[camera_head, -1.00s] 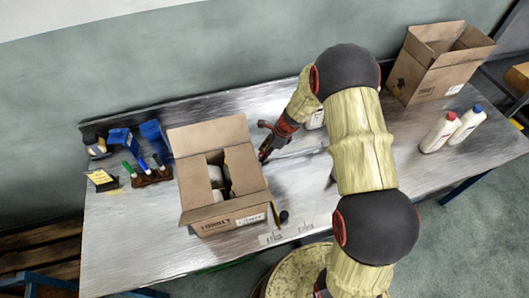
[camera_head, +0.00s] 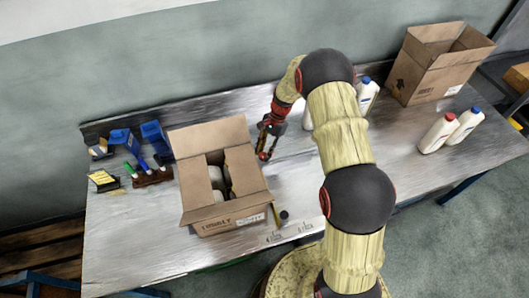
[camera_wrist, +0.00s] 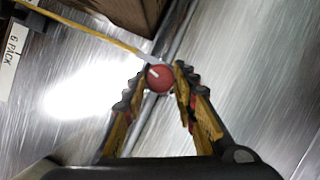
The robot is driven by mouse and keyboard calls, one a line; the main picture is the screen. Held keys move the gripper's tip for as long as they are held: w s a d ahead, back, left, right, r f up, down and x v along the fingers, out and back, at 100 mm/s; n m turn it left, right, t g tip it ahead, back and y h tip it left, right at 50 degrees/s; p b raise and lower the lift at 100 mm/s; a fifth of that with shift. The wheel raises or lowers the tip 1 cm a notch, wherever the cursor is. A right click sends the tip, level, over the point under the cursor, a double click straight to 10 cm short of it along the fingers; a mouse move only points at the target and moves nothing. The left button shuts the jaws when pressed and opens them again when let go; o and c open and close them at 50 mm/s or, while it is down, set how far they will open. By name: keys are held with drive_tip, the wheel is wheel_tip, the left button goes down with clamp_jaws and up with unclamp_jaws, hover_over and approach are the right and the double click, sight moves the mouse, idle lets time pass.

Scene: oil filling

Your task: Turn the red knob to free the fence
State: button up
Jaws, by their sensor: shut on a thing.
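The red knob (camera_wrist: 160,79) is a small round knob with a pale pointer mark, seen in the wrist view at the tips of my gripper (camera_wrist: 157,74). The two fingers close around it from both sides. A narrow metal rail (camera_wrist: 182,38), perhaps the fence, runs behind the knob in the wrist view.
An open cardboard box (camera_head: 221,216) with containers inside stands close left of my gripper. Pens in a holder (camera_head: 152,178) and blue bins (camera_head: 124,141) are farther left. White bottles (camera_head: 438,135) and another open box (camera_head: 436,68) stand right. The front table middle is mostly clear.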

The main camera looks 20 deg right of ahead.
drive_tip(key=shift+w+a+n+g+h, duration=0.1)
drive_tip(key=shift+n+g+h, duration=0.15)
drive_tip(key=shift+n, duration=0.65)
drive_tip(key=shift+w+n+g+h, duration=0.15)
drive_tip(key=shift+n+g, duration=0.1)
drive_tip(key=shift+n, duration=0.65)
drive_tip(key=shift+s, duration=0.1)
drive_tip(key=o, duration=1.1)
drive_tip(key=shift+o, duration=0.2)
drive_tip(key=v, duration=1.2)
